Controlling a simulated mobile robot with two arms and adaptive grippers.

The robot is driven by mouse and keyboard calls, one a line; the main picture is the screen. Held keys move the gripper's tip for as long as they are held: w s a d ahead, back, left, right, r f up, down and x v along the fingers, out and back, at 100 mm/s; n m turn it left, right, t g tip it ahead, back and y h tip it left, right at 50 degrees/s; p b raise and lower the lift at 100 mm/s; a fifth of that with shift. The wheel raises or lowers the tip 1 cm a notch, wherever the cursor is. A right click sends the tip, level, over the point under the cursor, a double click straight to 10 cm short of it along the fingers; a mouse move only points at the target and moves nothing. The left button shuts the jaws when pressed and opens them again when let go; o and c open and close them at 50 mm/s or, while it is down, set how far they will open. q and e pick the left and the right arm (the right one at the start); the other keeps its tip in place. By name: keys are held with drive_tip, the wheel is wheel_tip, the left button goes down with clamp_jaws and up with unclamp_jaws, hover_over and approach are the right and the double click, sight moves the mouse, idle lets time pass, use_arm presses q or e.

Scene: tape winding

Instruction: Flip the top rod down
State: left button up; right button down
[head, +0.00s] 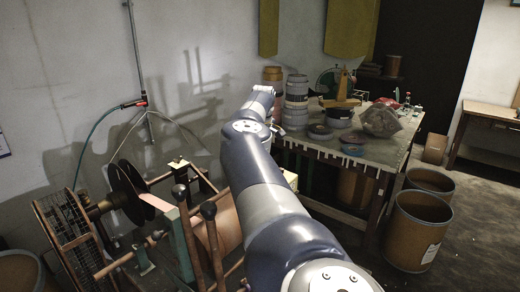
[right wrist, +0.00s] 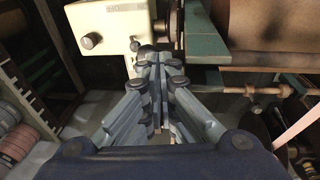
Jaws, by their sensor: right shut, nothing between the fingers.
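The winding machine stands at the left in the head view, with a brown roll (head: 228,222), a green upright (head: 186,240) and two wooden levers with dark knobs, one of them the front lever (head: 213,238). Wooden rods (head: 160,179) show at its upper back; I cannot tell which is the top rod. In the right wrist view my right gripper (right wrist: 160,68) is shut and empty. Its fingertips are close to a white box (right wrist: 110,27) with a knob; whether they touch anything is unclear. My left gripper is out of view.
Black discs (head: 127,188) and a wire cage wheel (head: 70,236) stand left of the machine. A worktable (head: 385,152) with stacked grey rolls (head: 296,100) is behind my arm. Brown drums (head: 417,232) stand at the right. Open floor lies at the far right.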

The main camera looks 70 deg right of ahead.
drive_tip(key=shift+s+a+f, duration=0.35)
drive_tip(key=shift+a+f, duration=0.05)
drive_tip(key=shift+f, duration=0.2)
drive_tip(key=shift+s+f, duration=0.1)
drive_tip(key=shift+r, duration=0.4)
drive_tip(key=shift+y, duration=0.3)
wheel_tip(320, 180, up, 4)
drive_tip(key=shift+d+r, duration=0.1)
drive_tip(key=shift+r, duration=0.1)
wheel_tip(320, 180, up, 7)
drive_tip(key=a, duration=0.1)
drive_tip(key=shift+s+a+r, duration=0.15)
drive_tip(key=shift+s+a, duration=0.15)
drive_tip(key=shift+s, duration=0.1)
drive_tip(key=shift+a+r, duration=0.1)
drive_tip(key=shift+a, duration=0.05)
